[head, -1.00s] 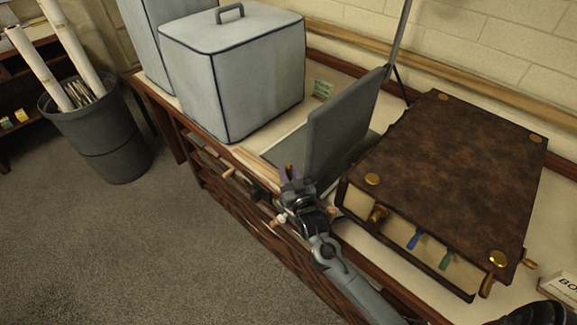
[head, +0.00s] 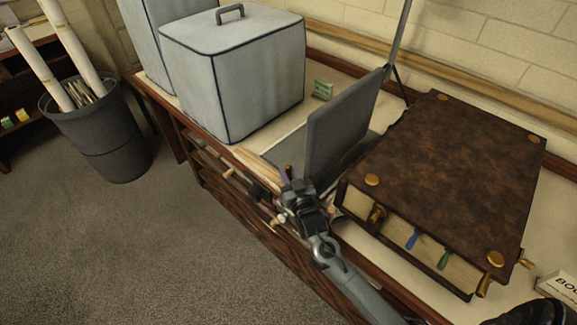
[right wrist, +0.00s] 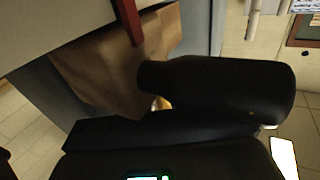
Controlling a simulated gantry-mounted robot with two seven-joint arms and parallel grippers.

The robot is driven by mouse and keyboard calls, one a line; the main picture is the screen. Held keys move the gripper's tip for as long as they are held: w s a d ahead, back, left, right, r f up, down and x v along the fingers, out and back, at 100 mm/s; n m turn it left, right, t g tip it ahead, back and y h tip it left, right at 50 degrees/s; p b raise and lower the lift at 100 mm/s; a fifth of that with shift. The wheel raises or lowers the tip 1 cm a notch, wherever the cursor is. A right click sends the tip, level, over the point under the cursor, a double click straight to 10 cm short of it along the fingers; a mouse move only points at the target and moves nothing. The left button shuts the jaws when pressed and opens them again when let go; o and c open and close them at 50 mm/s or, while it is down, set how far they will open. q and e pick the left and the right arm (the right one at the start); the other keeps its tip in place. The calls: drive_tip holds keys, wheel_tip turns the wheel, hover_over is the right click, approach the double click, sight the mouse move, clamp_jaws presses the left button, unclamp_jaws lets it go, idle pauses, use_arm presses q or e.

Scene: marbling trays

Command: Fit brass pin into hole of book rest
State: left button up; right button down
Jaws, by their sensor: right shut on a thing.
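The grey book rest (head: 338,128) stands on the workbench in the head view, its back panel tilted up from a flat base. My right gripper (head: 288,176) is at the bench's front edge, just left of and in front of the book rest's panel. It is shut on a small brass-coloured piece, seemingly the brass pin (head: 289,168), whose tip shows between the fingers. In the right wrist view a yellow bit of it (right wrist: 162,102) shows beside the dark fingers; the rest is hidden. I cannot make out the hole. My left gripper is not in view.
A large brown leather-covered book (head: 455,180) with brass bosses and coloured tabs lies right of the book rest. A grey fabric-covered box (head: 240,75) stands behind to the left. A bin (head: 105,130) with rolled paper stands on the floor. Open carpet lies in front.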

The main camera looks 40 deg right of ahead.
use_arm(q)
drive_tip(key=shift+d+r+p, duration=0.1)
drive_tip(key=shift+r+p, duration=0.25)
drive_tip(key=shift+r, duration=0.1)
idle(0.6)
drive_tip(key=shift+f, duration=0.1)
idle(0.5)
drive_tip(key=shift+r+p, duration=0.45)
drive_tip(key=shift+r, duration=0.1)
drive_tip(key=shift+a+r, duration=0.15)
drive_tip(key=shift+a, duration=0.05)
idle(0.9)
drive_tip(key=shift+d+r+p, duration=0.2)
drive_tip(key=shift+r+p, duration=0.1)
drive_tip(key=shift+p, duration=0.2)
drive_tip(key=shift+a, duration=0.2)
idle(0.5)
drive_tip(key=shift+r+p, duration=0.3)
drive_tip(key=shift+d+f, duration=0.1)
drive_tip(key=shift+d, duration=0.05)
idle(0.4)
